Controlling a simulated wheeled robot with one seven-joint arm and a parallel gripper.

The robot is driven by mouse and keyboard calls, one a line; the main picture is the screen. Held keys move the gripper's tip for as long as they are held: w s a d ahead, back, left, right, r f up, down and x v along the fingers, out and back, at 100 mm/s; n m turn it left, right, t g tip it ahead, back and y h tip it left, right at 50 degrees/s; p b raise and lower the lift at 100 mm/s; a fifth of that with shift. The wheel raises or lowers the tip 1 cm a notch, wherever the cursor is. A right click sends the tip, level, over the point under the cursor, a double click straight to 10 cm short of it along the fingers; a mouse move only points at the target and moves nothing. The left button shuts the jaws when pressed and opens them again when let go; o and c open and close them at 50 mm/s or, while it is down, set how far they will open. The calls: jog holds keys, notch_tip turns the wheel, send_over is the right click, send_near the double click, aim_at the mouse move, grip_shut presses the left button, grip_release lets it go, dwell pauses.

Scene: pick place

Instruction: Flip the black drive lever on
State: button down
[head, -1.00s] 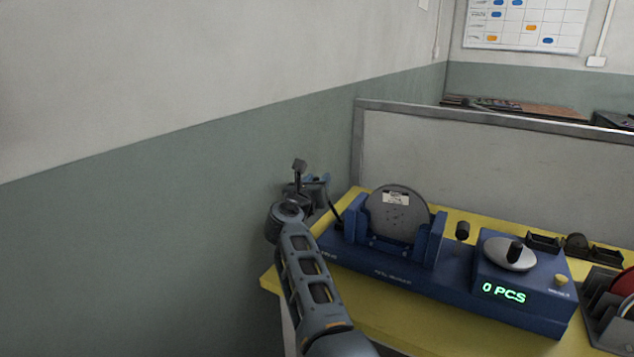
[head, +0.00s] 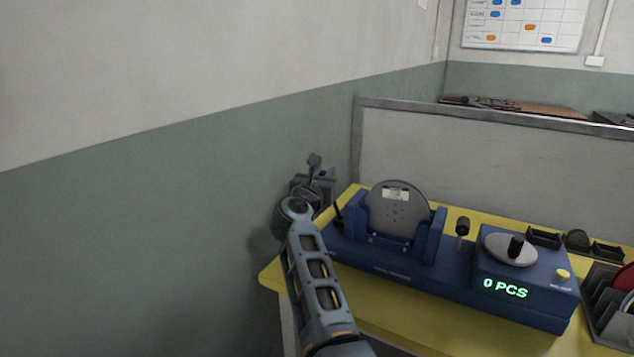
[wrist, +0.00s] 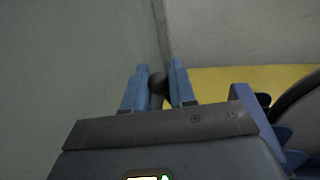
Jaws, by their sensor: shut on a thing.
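My gripper (wrist: 159,70) has its two blue fingers on either side of a dark round knob, the end of the black lever (wrist: 157,84), and is shut on it. In the head view my gripper (head: 325,178) is at the left end of the blue machine (head: 400,268), partly hidden by my wrist. The lever's thin black stem (head: 338,214) rises from the machine's left end towards my fingers. Its knob is hidden in the head view.
A grey disc (head: 397,212) stands in the blue cradle. A second black knob (head: 462,226) stands on a stalk right of it. A display (head: 505,288) reads "0 PCS". The yellow table (head: 375,325) meets a grey partition (head: 420,150) behind; a wall is close at left.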

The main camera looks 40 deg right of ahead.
aim_at(335, 202)
jog(key=s+m, duration=0.1)
jog(key=s+m+b, duration=0.1)
jog(key=s+d+r+m+b, duration=0.1)
jog(key=shift+s+h, duration=0.1)
jog(key=shift+h, duration=0.2)
jog(key=c, duration=1)
grip_release()
jog(key=shift+v, duration=3.85)
